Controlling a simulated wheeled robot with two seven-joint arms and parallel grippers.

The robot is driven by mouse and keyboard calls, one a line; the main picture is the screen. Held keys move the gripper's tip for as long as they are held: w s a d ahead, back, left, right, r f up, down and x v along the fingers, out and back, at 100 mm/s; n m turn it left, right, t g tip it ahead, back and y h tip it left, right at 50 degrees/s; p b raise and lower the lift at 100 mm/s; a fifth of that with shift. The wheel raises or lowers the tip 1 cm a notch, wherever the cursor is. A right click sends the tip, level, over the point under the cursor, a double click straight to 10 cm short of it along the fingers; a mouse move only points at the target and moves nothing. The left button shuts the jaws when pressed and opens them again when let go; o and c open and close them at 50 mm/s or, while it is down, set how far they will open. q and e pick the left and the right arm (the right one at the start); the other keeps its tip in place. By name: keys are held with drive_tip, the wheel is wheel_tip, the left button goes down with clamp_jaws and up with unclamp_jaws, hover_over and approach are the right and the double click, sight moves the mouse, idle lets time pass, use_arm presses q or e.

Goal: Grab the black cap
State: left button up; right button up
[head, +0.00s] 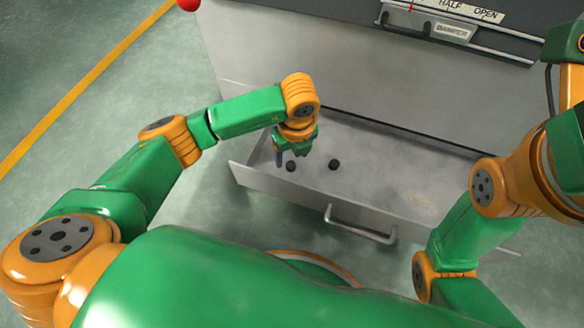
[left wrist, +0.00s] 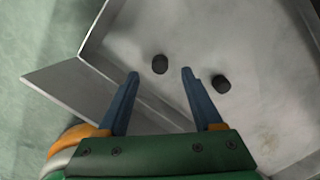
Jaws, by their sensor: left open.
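Two small black caps lie apart on the floor of the open grey drawer. The left cap (head: 291,166) is just below my left gripper (head: 291,155) in the head view, and the other cap (head: 334,164) lies a little to its right. In the left wrist view the left cap (left wrist: 160,64) shows in the gap between the blue fingertips of my left gripper (left wrist: 160,74). The other cap (left wrist: 221,83) shows just outside the right finger. The left gripper is open, empty and pointing down into the drawer. My right gripper's fingers are out of the picture.
The drawer's front wall (head: 285,196) carries a bar handle (head: 360,225). A grey cabinet (head: 300,65) stands behind, with a damper plate and a half-open label at its top. The drawer floor right of the caps is clear apart from a dusty patch (head: 415,200).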

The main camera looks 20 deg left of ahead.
sight(291, 164)
use_arm(q)
drive_tip(key=f+b, duration=0.1)
drive_tip(key=f, duration=0.1)
drive_tip(key=f+b, duration=0.1)
drive_tip(key=f, duration=0.1)
drive_tip(key=shift+w+a+f, duration=0.15)
drive_tip(key=shift+w+a, duration=0.05)
drive_tip(key=shift+r, duration=0.2)
clamp_jaws()
